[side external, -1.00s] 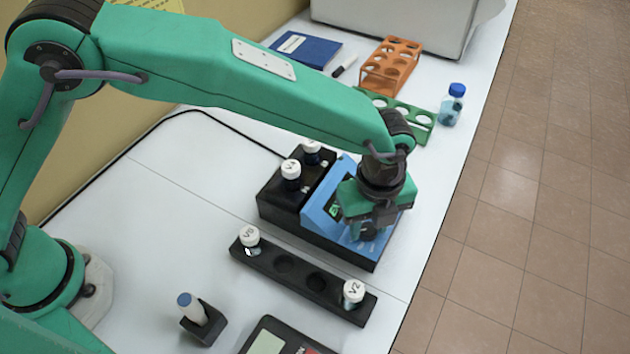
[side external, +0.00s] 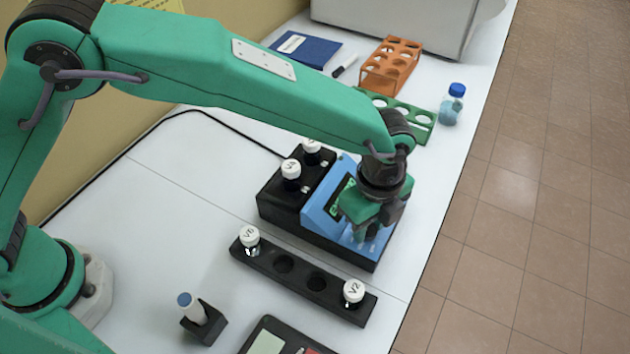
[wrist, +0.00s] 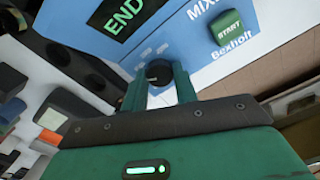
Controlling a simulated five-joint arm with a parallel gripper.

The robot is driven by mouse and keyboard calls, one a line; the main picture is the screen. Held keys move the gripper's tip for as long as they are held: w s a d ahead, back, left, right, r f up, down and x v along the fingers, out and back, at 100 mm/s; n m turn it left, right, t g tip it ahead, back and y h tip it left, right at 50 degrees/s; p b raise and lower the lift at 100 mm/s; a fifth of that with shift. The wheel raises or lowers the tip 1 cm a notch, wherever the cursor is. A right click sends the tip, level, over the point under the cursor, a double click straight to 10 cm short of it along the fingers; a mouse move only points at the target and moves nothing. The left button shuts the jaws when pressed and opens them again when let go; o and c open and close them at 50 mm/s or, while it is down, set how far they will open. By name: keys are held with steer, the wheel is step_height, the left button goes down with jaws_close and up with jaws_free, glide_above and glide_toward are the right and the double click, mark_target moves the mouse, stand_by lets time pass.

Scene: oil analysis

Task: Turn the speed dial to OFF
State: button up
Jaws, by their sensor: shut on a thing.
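The speed dial is a small black round knob (wrist: 159,72) on the blue front panel (wrist: 175,45) of the mixer, below its dark display reading END (wrist: 122,12). In the wrist view my gripper (wrist: 160,85) has one green finger on each side of the knob, and it is shut on it. In the side external view my gripper (side external: 372,228) is over the front of the mixer (side external: 318,215) and hides the dial. I cannot read the dial's setting. A green START button (wrist: 226,26) sits to the right of the dial in the wrist view.
Vials V4 (side external: 291,170) and another (side external: 311,148) stand in the mixer's black block. A black rack (side external: 270,262) in front holds vials V6 (side external: 249,238) and V2 (side external: 353,292). A green rack (side external: 421,118), an orange rack (side external: 392,65) and a blue-capped bottle (side external: 452,105) stand behind.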

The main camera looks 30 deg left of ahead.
mark_target(369, 229)
steer(key=n, duration=1.4)
steer(key=shift+r, duration=0.1)
stand_by(0.4)
steer(key=o, duration=1)
steer(key=shift+r, duration=3.85)
